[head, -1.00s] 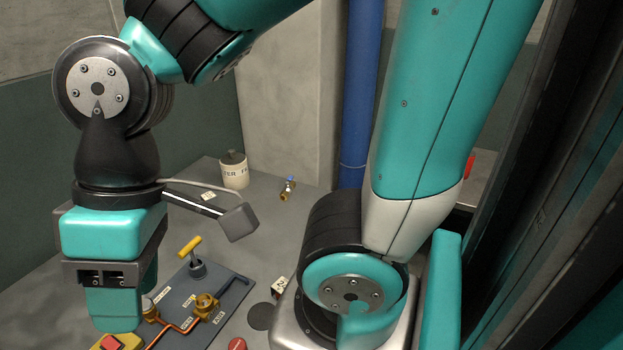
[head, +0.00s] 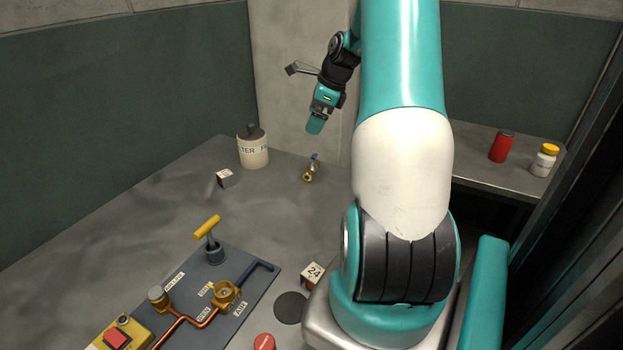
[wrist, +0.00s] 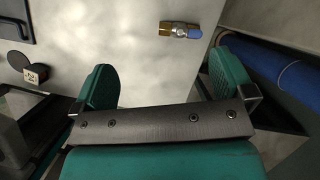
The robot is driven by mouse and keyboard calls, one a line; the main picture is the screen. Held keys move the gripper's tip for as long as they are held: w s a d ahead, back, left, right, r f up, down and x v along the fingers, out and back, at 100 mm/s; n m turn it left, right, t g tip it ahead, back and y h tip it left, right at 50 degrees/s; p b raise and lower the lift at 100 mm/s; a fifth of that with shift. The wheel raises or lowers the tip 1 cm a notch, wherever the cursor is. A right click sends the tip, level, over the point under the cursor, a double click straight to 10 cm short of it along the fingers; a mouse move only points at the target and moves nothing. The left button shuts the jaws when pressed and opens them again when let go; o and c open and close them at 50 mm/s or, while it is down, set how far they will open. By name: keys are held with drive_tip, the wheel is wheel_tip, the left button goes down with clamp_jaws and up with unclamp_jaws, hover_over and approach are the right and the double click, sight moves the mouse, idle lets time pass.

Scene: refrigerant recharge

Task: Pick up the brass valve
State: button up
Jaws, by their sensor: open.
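The brass valve (head: 309,175), a small brass fitting with a blue handle, sits on the grey table near its back edge in the head view. It also shows in the wrist view (wrist: 172,29) at the top, with its blue end to the right. My gripper (head: 315,127) is above the valve in the head view, pointing down, with a gap between them. In the wrist view my gripper (wrist: 166,82) has its two green fingers wide apart with nothing between them. The valve lies beyond the fingers, not between them.
A white canister (head: 253,152) stands left of the valve. A small numbered cube (head: 224,178) and another cube (head: 312,274) lie on the table. A dark panel (head: 258,285) with pipes and a yellow handle (head: 207,227) is in front. A blue pipe (wrist: 280,68) is at right in the wrist view.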

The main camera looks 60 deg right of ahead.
sight(313, 162)
drive_tip(key=s+d+f+m, duration=0.3)
drive_tip(key=d, duration=0.2)
drive_tip(key=p+x, duration=0.1)
drive_tip(key=x, duration=0.9)
drive_tip(key=shift+w+f, duration=0.15)
drive_tip(key=shift+p+x, duration=0.9)
drive_tip(key=shift+x, duration=2.15)
drive_tip(key=c, duration=0.8)
drive_tip(key=shift+o, duration=0.2)
